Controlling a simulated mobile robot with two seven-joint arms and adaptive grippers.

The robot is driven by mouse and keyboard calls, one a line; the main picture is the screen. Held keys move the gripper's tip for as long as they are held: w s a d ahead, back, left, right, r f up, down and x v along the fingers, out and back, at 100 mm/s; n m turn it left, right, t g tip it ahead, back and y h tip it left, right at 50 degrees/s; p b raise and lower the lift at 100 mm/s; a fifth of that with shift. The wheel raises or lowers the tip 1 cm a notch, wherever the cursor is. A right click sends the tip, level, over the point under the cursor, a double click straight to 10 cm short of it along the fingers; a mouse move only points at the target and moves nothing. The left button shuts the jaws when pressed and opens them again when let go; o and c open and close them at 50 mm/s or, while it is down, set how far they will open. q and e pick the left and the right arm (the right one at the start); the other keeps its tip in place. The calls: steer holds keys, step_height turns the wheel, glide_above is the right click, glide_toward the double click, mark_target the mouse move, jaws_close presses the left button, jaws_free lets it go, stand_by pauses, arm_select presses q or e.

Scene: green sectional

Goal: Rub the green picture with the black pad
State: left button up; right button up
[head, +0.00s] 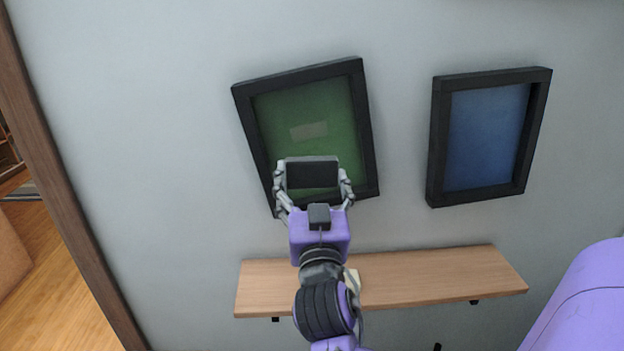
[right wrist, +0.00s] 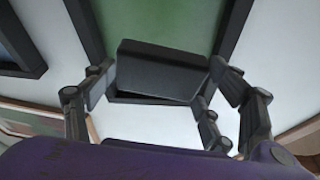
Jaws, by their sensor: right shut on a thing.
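The green picture (head: 333,105) hangs on the wall in a black frame and is tilted. A pale patch (head: 309,131) shows near its middle. My right gripper (head: 312,178) is shut on the black pad (head: 312,174), holding it in front of the lower part of the picture. In the right wrist view the pad (right wrist: 160,72) sits between the fingers, with the green surface (right wrist: 165,22) behind it. I cannot tell whether the pad touches the picture. My arm and the pad hide part of the picture's lower edge. My left gripper is not in view.
A blue picture (head: 487,137) in a black frame hangs to the right. A wooden shelf (head: 430,278) is fixed below the pictures, with a pale item (head: 352,279) on it, partly hidden by my arm. A brown wooden edge (head: 65,190) borders the wall at left.

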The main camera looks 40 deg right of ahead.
mark_target(332, 160)
steer(key=shift+r, duration=0.15)
steer(key=d+r+m+g+h, duration=0.1)
steer(key=r+m, duration=0.1)
steer(key=m, duration=0.1)
steer(key=d+r+m+g+p, duration=0.1)
steer(key=r+m, duration=0.1)
steer(key=m, duration=0.2)
steer(key=s+d+r+m+g+h+p, duration=0.1)
steer(key=m, duration=0.3)
steer(key=shift+d+r+h, duration=0.25)
steer(key=shift+r+h, duration=0.05)
steer(key=shift+r, duration=0.1)
steer(key=shift+w+d+f, duration=0.1)
steer(key=shift+w+d, duration=0.2)
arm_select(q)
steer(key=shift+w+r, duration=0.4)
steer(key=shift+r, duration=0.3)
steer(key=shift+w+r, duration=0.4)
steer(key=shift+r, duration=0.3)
arm_select(e)
steer(key=shift+w+d, duration=0.45)
steer(key=shift+w, duration=0.3)
steer(key=shift+w+d, duration=0.45)
steer(key=shift+w, duration=0.25)
steer(key=shift+w+d, duration=0.45)
steer(key=shift+w, duration=0.3)
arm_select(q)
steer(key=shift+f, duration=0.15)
arm_select(e)
steer(key=shift+w, duration=0.15)
